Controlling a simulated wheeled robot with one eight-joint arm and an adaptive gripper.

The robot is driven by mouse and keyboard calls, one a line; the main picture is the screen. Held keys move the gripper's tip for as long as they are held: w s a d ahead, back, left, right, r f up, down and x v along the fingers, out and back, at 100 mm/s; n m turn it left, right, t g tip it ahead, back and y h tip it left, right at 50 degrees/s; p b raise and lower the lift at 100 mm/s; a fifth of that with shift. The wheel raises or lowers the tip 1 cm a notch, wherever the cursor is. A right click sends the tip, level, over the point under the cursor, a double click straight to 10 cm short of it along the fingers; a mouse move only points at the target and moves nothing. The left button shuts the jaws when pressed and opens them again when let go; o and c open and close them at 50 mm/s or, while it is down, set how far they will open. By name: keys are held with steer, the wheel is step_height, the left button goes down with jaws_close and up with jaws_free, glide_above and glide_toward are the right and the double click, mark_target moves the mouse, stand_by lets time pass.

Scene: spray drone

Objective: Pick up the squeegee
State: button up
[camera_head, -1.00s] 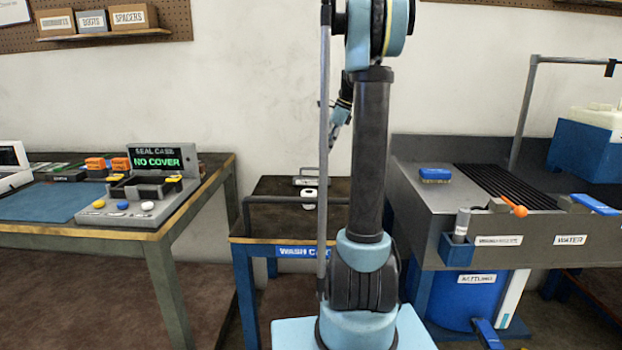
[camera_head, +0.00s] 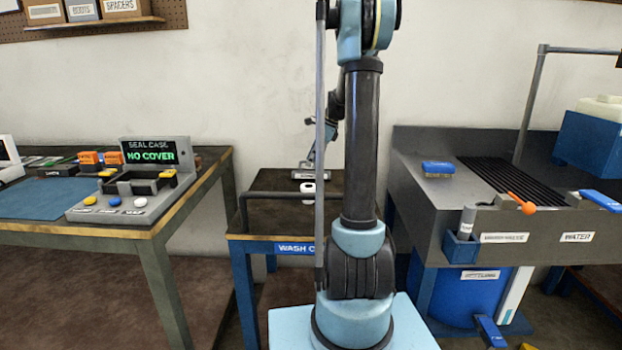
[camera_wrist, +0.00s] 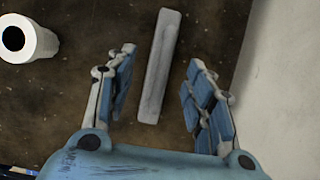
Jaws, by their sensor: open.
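A long light-grey bar, which looks like the squeegee (camera_head: 305,174), lies near the back of the dark wash cart top (camera_head: 270,212). In the wrist view this squeegee (camera_wrist: 152,90) runs lengthwise between my two fingers, with a gap on each side. My gripper (camera_wrist: 160,60) is open and empty, its blue-padded fingers on either side of the bar. In the head view my gripper (camera_head: 316,162) is low over the back of the cart, partly hidden by my arm. I cannot tell its exact height above the bar.
A white roll (camera_head: 308,191) stands on the cart in front of the squeegee and shows at the left of the wrist view (camera_wrist: 28,40). A rail (camera_head: 280,196) edges the cart. A wall is close behind. A workbench (camera_head: 190,200) stands left, a sink (camera_head: 420,190) right.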

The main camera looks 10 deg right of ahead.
mark_target(307, 171)
steer(key=shift+x, duration=3.1)
steer(key=shift+w+a, duration=0.1)
steer(key=shift+c, duration=0.3)
jaws_close()
